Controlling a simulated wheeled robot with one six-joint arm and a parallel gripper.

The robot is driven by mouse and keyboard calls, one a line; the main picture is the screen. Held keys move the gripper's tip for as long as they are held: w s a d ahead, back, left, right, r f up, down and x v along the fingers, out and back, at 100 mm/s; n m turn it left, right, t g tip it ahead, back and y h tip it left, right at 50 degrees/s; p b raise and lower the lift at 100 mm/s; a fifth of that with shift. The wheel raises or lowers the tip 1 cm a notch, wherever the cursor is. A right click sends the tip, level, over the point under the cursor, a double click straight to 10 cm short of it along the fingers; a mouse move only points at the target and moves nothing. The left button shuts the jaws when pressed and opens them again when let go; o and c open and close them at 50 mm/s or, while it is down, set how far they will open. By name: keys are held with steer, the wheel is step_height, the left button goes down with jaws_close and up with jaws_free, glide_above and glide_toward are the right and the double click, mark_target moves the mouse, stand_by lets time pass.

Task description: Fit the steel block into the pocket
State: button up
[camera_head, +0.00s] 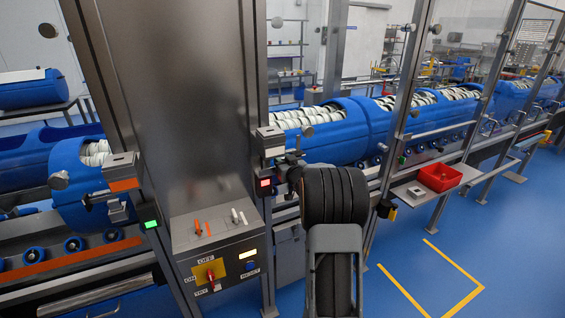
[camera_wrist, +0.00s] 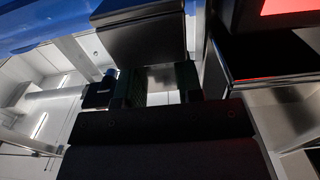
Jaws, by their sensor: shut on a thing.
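In the wrist view my gripper (camera_wrist: 156,85) has its two dark green-black finger pads closed on a small grey metal piece, which I take as the steel block (camera_wrist: 160,76). A larger dark box-shaped part (camera_wrist: 142,35) lies just beyond the fingertips; I cannot tell whether the block touches it. In the head view my dark arm hides most of the gripper and the block. The pocket's opening cannot be made out.
A similar housing (camera_head: 121,165) with a green light (camera_head: 150,224) is at left. A control box (camera_head: 217,243) with switches stands below the post. Blue tubs (camera_head: 340,135) line the conveyor behind. A red bin (camera_head: 440,177) sits on a shelf at right.

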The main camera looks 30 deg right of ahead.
steer(key=shift+f+b, duration=0.45)
steer(key=shift+f, duration=0.15)
steer(key=o, duration=0.9)
steer(key=shift+s, duration=0.15)
steer(key=s, duration=0.4)
steer(key=s+a+b, duration=0.1)
steer(key=s, duration=0.4)
steer(key=s+a, duration=0.1)
steer(key=s, duration=0.3)
steer(key=shift+s+r+b, duration=0.15)
steer(key=shift+s+b, duration=0.05)
steer(key=shift+b, duration=0.2)
